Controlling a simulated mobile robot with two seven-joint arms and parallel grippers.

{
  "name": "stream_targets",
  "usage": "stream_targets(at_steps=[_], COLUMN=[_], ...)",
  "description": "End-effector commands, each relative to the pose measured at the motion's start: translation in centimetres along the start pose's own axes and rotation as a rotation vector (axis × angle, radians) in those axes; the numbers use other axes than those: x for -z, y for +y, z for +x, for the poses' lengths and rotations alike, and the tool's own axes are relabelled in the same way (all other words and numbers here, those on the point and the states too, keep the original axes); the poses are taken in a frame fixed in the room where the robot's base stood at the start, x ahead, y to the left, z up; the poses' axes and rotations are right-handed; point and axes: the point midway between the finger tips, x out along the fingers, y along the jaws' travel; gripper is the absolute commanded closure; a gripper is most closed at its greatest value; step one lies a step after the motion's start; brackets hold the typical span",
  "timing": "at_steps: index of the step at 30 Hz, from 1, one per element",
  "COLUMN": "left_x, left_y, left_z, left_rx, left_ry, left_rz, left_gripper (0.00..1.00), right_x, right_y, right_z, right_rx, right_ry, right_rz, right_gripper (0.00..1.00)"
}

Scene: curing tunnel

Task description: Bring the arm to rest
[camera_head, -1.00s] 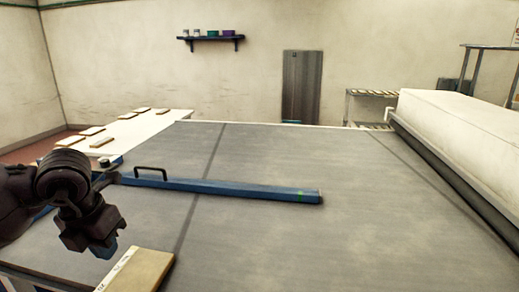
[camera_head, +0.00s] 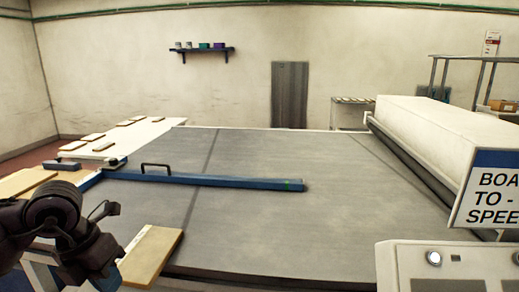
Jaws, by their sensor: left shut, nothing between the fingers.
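My left arm comes in at the lower left, dark and bent. Its gripper (camera_head: 108,268) hangs at the end, shut and empty, just left of a tan board (camera_head: 151,256) at the near edge of the conveyor belt. My right gripper is out of view. A blue bar (camera_head: 205,181) with a black handle (camera_head: 157,168) lies across the grey belt (camera_head: 270,225), beyond and to the right of my left gripper.
A white table (camera_head: 150,132) with several tan boards is at the left back. A white tunnel housing (camera_head: 440,135) bounds the belt at the right. A control panel (camera_head: 450,268) and a sign (camera_head: 497,190) stand at the near right.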

Motion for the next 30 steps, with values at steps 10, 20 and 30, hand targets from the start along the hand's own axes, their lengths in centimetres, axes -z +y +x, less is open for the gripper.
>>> stream_targets(at_steps=[10,20,30], left_x=[3.4,2.4,5.2], left_y=[-9.5,-11.9,-1.7], left_z=[5.4,6.0,14.9], left_rx=[0.738,1.517,1.713], left_ry=[0.074,-0.113,-0.438], left_rz=[-0.094,-0.685,-1.760], left_gripper=[1.00,1.00,1.00], right_x=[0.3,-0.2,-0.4], right_y=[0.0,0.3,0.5], right_z=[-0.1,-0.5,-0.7], right_rx=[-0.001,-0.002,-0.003], right_ry=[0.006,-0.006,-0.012], right_rz=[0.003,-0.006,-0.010], right_gripper=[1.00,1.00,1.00])
